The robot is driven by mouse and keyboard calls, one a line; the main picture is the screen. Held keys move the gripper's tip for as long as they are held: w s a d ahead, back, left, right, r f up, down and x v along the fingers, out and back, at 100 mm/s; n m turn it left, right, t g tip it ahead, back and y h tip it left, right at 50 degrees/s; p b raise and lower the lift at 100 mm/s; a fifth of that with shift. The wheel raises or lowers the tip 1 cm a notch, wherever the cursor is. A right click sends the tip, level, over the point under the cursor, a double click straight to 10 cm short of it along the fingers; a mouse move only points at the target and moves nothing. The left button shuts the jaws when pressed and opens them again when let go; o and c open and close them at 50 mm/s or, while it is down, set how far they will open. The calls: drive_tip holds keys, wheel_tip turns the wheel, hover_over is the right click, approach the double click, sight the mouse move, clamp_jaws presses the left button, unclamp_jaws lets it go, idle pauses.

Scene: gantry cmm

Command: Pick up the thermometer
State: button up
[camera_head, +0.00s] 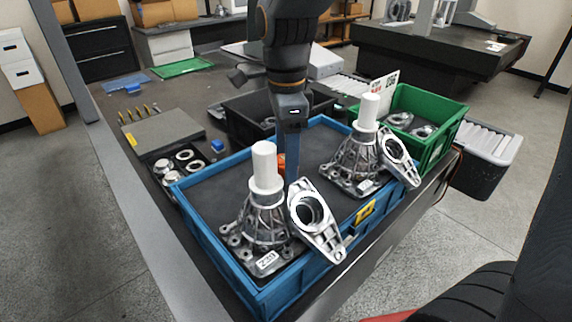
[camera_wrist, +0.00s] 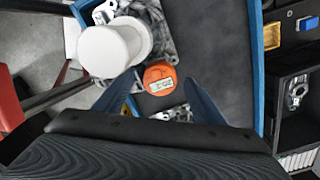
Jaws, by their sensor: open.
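The thermometer is a small orange round device (camera_wrist: 158,78) with a pale digital display facing up. In the wrist view it lies in the blue crate (camera_wrist: 258,60), beside a metal casting with a white cylinder. My gripper (camera_wrist: 161,80) is open, with one finger on either side of the thermometer in the picture; I cannot tell whether they touch it. In the head view only an orange sliver of the thermometer (camera_head: 281,164) shows beside my lowered arm, behind the white cylinder. The fingertips are mostly hidden there.
Two metal castings with white cylinders (camera_head: 265,166) (camera_head: 369,110) stand in the crate, flanking my arm, with metal flanges (camera_head: 316,222) leaning beside them. A green bin (camera_head: 440,110) stands at right, a black bin (camera_head: 240,118) behind. The crate's dark floor (camera_head: 215,175) is bare at left.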

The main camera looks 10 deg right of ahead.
drive_tip(key=c, duration=1.3)
